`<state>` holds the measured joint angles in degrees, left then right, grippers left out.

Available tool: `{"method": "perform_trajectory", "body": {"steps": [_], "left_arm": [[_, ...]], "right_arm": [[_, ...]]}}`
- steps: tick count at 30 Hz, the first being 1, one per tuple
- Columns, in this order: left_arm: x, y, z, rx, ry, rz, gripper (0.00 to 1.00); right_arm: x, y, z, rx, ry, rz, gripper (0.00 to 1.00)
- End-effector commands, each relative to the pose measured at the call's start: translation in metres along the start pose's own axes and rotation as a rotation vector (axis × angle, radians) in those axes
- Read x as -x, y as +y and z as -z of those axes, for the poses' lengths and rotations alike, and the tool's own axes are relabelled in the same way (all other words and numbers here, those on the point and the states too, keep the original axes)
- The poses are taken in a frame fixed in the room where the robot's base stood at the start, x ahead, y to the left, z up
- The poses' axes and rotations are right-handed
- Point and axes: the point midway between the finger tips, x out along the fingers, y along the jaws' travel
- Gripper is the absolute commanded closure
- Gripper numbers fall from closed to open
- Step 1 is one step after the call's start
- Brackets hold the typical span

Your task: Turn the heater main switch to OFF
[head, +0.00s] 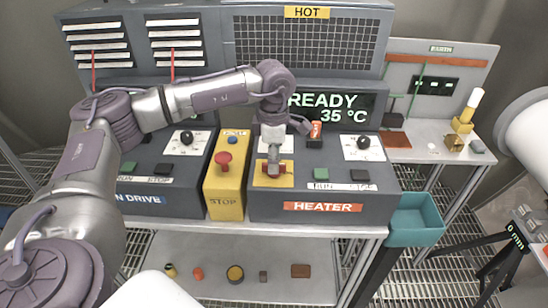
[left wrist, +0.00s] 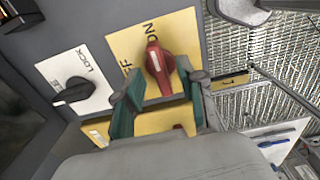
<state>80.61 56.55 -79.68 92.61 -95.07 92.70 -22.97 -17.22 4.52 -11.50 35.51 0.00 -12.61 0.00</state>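The heater main switch is a red rotary handle (left wrist: 158,62) on a yellow plate (left wrist: 118,44) in the left wrist view. Its white mark lies close to the letters ON; the OFF lettering is partly hidden. In the head view the red handle (head: 284,169) shows under my left gripper (head: 273,163), on the console labelled HEATER (head: 323,207). In the left wrist view the teal-padded fingers of my left gripper (left wrist: 157,88) are apart, one on each side of the handle's near end. I cannot tell whether they touch it. My right gripper is not in view.
A yellow STOP box (head: 226,190) with a red button stands just left of the heater console. A black LOCK knob (left wrist: 72,90) is beside the switch plate. The display (head: 331,107) reads READY 35 °C under a HOT sign. A teal bin (head: 416,220) hangs at the right.

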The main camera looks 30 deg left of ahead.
Motion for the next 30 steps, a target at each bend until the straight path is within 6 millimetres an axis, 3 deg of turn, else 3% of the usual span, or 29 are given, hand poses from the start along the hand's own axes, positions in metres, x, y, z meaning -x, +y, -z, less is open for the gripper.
{"method": "perform_trajectory", "body": {"steps": [12, 20, 30], "left_arm": [[-0.0106, -0.0002, 0.0001, 0.000, 0.000, 0.000, 0.60], [-0.0103, -0.0002, 0.0000, 0.000, 0.000, 0.000, 1.00], [-0.0107, -0.0001, -0.0001, 0.016, -0.001, 0.000, 1.00]], "right_arm": [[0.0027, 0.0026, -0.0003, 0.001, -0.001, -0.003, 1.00], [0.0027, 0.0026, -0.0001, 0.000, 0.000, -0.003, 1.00], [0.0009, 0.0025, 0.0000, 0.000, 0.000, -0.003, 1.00]]}}
